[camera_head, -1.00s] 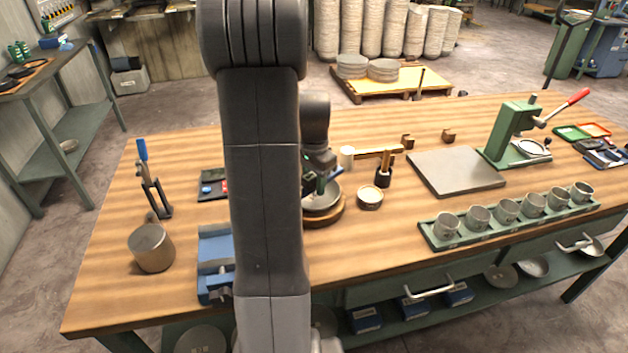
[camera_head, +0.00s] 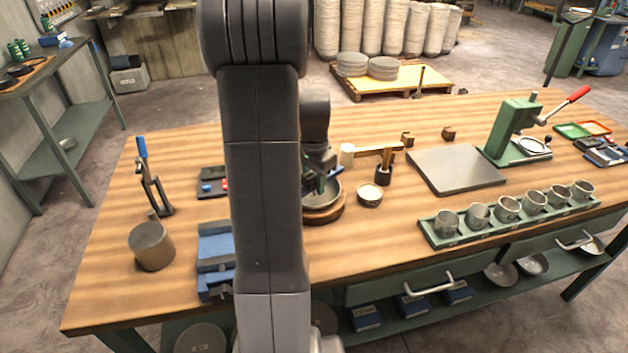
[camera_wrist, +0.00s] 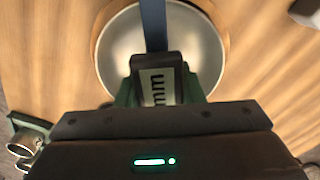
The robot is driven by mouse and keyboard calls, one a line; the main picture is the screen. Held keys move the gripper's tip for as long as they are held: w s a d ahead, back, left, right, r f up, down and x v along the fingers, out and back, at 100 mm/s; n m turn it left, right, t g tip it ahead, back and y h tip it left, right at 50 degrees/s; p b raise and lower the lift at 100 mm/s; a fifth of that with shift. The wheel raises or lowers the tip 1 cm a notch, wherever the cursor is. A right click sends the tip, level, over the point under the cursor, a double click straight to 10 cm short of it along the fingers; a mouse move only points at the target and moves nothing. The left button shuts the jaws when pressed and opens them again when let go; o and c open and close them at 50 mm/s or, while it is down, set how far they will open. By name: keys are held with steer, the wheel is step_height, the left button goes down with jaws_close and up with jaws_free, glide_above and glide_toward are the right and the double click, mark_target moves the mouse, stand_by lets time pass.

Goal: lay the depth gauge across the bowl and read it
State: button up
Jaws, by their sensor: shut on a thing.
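The metal bowl (camera_head: 323,196) sits on a round wooden base at mid-table, partly hidden by my arm in the head view. In the wrist view the bowl (camera_wrist: 115,45) lies right below my gripper, its round inside showing. My gripper (camera_wrist: 160,92) is shut on the depth gauge, with a finger on each side of its dark body marked "mm". The gauge's blue bar (camera_wrist: 153,22) runs away from the gripper over the bowl, past the far rim. Whether the gauge touches the rim I cannot tell. Its reading is not legible.
A small pale dish (camera_head: 369,195) and a dark tool holder (camera_head: 384,175) stand just right of the bowl. A green rack of metal cups (camera_head: 507,212) lies at the front right. A blue fixture (camera_head: 215,255) and a grey cylinder (camera_head: 151,246) are at the left.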

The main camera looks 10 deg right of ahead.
steer(key=o, duration=1.3)
steer(key=shift+r, duration=0.1)
step_height(320, 180, up, 14)
steer(key=shift+f, duration=0.2)
steer(key=shift+f, duration=0.1)
step_height(320, 180, down, 14)
steer(key=shift+r, duration=0.25)
